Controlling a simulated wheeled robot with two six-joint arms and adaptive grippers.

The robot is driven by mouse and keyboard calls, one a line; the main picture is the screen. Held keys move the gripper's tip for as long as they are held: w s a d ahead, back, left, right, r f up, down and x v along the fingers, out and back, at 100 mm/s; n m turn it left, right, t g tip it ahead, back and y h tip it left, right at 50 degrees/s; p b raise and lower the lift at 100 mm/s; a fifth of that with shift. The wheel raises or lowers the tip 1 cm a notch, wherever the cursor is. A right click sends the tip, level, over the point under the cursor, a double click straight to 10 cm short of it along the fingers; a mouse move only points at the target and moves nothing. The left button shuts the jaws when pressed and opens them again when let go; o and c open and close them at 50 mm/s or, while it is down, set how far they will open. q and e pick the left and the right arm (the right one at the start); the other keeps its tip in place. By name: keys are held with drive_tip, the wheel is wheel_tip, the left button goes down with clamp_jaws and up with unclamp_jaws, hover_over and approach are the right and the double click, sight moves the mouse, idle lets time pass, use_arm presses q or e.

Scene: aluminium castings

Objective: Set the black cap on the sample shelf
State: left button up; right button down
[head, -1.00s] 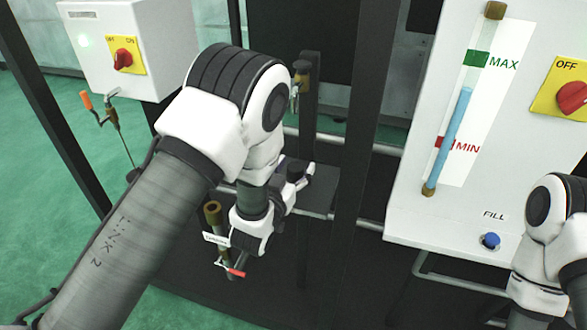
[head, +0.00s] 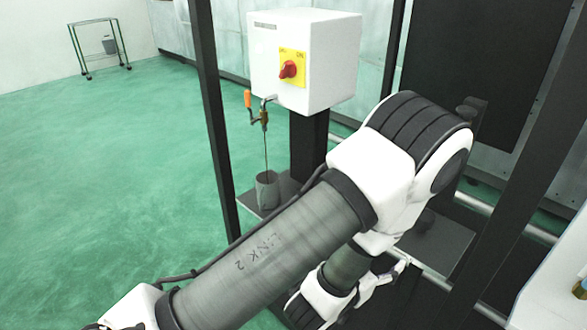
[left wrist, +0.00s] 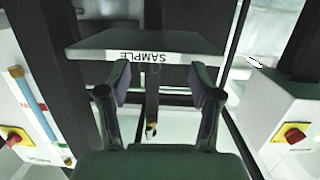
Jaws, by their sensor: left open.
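A dark round piece that looks like the black cap (head: 427,220) stands on the dark sample shelf (head: 452,243), partly behind my left arm. My left gripper (head: 396,272) is low, at the near side of the shelf, apart from the cap; much of it is hidden by the arm. In the left wrist view its fingers (left wrist: 158,72) are spread with nothing held between them. That view is upside down and shows the shelf (left wrist: 95,42) with its SAMPLE label just beyond the fingertips. I cannot make out the cap there. My right gripper is out of view.
A white switch box (head: 325,55) with a red knob stands behind my arm. An orange-handled tap (head: 250,100) hangs over a grey cup (head: 267,190). Dark posts (head: 215,120) frame the rig. The green floor at left is open, with a wheeled rack (head: 98,48) far back.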

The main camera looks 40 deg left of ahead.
use_arm(q)
drive_tip(key=s+a+f+n+g+y, duration=0.15)
drive_tip(key=s+f+g, duration=0.25)
drive_tip(key=f, duration=0.4)
drive_tip(key=s+a+f+m+g, duration=0.1)
drive_tip(key=s+a+f+g, duration=0.2)
drive_tip(key=f, duration=0.5)
drive_tip(key=s+f+g, duration=0.4)
drive_tip(key=s, duration=0.5)
drive_tip(key=s+a+f+g, duration=0.1)
drive_tip(key=s+f+g, duration=0.4)
drive_tip(key=s, duration=0.4)
drive_tip(key=shift+f+n, duration=0.3)
drive_tip(key=shift+n, duration=0.05)
drive_tip(key=shift+w+a, duration=0.1)
